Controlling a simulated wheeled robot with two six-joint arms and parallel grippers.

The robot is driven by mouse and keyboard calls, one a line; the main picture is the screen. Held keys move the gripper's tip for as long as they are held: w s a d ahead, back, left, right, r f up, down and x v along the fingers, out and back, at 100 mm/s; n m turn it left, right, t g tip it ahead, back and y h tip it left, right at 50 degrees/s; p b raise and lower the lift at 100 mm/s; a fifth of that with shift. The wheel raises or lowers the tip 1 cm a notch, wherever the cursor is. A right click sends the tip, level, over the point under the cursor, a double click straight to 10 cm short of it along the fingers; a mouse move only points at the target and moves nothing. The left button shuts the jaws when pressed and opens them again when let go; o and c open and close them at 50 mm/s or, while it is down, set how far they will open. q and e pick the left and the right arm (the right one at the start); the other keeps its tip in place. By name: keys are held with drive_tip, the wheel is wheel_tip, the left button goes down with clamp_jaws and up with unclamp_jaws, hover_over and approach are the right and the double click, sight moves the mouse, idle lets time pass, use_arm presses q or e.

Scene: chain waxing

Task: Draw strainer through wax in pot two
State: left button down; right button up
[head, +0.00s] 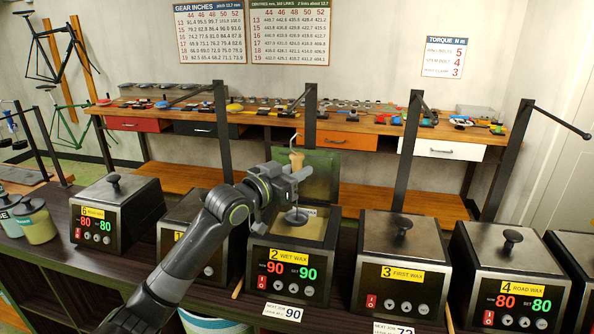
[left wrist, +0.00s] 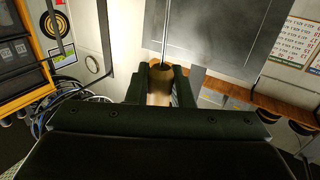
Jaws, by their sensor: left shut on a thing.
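My left gripper (head: 292,180) is shut on the wooden handle (head: 297,160) of the strainer, above pot two. The strainer stands upright, with a thin hooked rod at the top and a dark round disc (head: 297,216) at the bottom. The disc is at pot two's open top; I cannot tell how deep it sits in the wax. Pot two (head: 288,272) is labelled "2 WET WAX" and shows 90 and 90. In the left wrist view the handle (left wrist: 160,90) lies between the fingers, with the thin rod running upward. My right gripper is not in view.
Pot three (head: 398,265), pot four (head: 511,280) and another lidded pot (head: 117,215) stand along the counter, close to pot two. A green panel (head: 322,172) stands upright behind pot two. Black posts rise behind the pots. A tool bench (head: 375,125) stands at the back.

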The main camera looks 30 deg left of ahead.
sight(297, 207)
use_arm(q)
drive_tip(key=shift+f+b, duration=0.9)
drive_tip(key=shift+f, duration=0.75)
drive_tip(key=shift+f+b, duration=2.15)
drive_tip(key=shift+f, duration=1.1)
drive_tip(key=shift+d+r, duration=0.1)
drive_tip(key=shift+d, duration=0.05)
drive_tip(key=shift+w+d+p, duration=0.15)
drive_tip(key=shift+d+p, duration=0.2)
drive_tip(key=shift+d, duration=0.15)
drive_tip(key=shift+w+d, duration=0.25)
drive_tip(key=shift+d, duration=0.6)
drive_tip(key=shift+a, duration=0.15)
drive_tip(key=shift+s+a, duration=0.25)
drive_tip(key=shift+a, duration=0.7)
drive_tip(key=shift+s+a, duration=0.3)
drive_tip(key=shift+a, duration=0.65)
drive_tip(key=shift+s+a, duration=0.25)
drive_tip(key=shift+a, duration=0.7)
drive_tip(key=shift+d, duration=0.1)
